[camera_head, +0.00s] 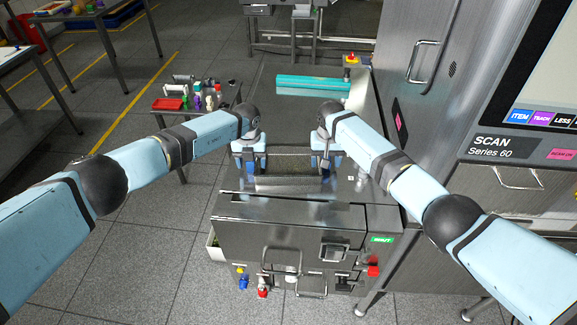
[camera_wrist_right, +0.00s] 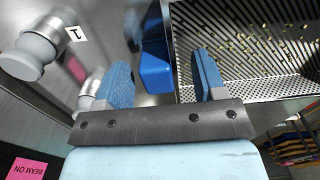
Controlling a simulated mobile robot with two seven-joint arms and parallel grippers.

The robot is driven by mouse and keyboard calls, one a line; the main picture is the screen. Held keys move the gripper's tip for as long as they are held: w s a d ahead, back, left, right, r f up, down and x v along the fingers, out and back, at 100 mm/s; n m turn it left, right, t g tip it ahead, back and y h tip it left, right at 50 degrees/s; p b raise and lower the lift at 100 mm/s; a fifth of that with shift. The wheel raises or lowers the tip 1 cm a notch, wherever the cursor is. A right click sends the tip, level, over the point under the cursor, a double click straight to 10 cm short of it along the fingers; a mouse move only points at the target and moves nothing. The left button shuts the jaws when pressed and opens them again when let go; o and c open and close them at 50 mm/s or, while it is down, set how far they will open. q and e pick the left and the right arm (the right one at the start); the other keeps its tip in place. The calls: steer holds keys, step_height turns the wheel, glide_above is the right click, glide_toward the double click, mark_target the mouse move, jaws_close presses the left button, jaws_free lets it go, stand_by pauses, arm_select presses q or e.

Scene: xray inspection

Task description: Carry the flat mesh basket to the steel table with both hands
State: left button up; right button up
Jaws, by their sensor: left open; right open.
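The flat mesh basket (camera_head: 288,162) lies on the steel surface of the scanner's infeed, between my two grippers. In the right wrist view the basket's perforated rim (camera_wrist_right: 245,91) and slatted floor show, with small yellow-green pieces scattered inside. A blue handle block (camera_wrist_right: 155,68) at its side sits between the fingers of my right gripper (camera_wrist_right: 160,78), which are open and apart from it. My left gripper (camera_head: 250,168) is open at the basket's left end; its fingertips' contact is not clear. A grey metal table (camera_head: 112,24) stands at the far upper left.
The scanner cabinet (camera_head: 480,140) walls off the right side. A small table with bottles and a red tray (camera_head: 168,104) stands left of the infeed. A teal bar (camera_head: 310,84) lies behind. Floor on the left is mostly clear.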

arm_select(q)
steer(key=shift+f, duration=0.1)
arm_select(e)
steer(key=shift+f, duration=0.15)
arm_select(q)
steer(key=shift+c, duration=0.5)
arm_select(e)
steer(key=shift+c, duration=0.5)
arm_select(q)
steer(key=c, duration=1)
arm_select(e)
steer(key=c, duration=1)
arm_select(q)
steer(key=shift+o, duration=0.2)
arm_select(e)
steer(key=shift+o, duration=0.2)
arm_select(q)
steer(key=shift+r, duration=0.2)
arm_select(e)
steer(key=shift+r, duration=0.2)
